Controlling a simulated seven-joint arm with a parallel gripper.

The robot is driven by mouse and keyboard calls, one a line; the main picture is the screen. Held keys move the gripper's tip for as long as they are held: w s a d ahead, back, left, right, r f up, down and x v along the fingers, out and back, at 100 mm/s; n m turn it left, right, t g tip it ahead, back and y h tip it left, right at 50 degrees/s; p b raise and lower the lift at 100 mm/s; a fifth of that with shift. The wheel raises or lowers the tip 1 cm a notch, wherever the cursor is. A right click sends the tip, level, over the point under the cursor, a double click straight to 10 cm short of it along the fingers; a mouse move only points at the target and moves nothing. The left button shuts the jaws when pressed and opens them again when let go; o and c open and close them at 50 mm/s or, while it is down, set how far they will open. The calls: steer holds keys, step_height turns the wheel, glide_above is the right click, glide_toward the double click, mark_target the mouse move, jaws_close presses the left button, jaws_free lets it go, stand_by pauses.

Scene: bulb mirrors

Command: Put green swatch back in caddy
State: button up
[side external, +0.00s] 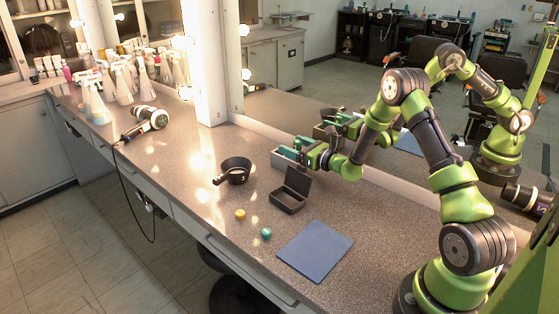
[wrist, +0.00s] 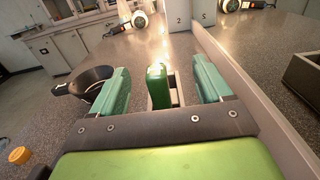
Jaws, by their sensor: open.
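The green swatch (wrist: 157,87) stands upright between my two fingers in the wrist view, with a visible gap to each finger. A pale grey piece shows beside and behind it, likely part of the caddy. My gripper (wrist: 162,88) is open, its teal fingers on either side of the swatch. In the side external view my gripper (side external: 298,150) is low at the back of the counter, by the mirror. A grey box (side external: 279,160), which looks like the caddy, is partly hidden behind it. I cannot make out the swatch there.
An open black box (side external: 288,203) with a raised lid stands in front of my gripper. A black bowl with a handle (side external: 236,171) is to the left. The mirror borders the back.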

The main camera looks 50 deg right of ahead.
steer(key=shift+s, duration=3.05)
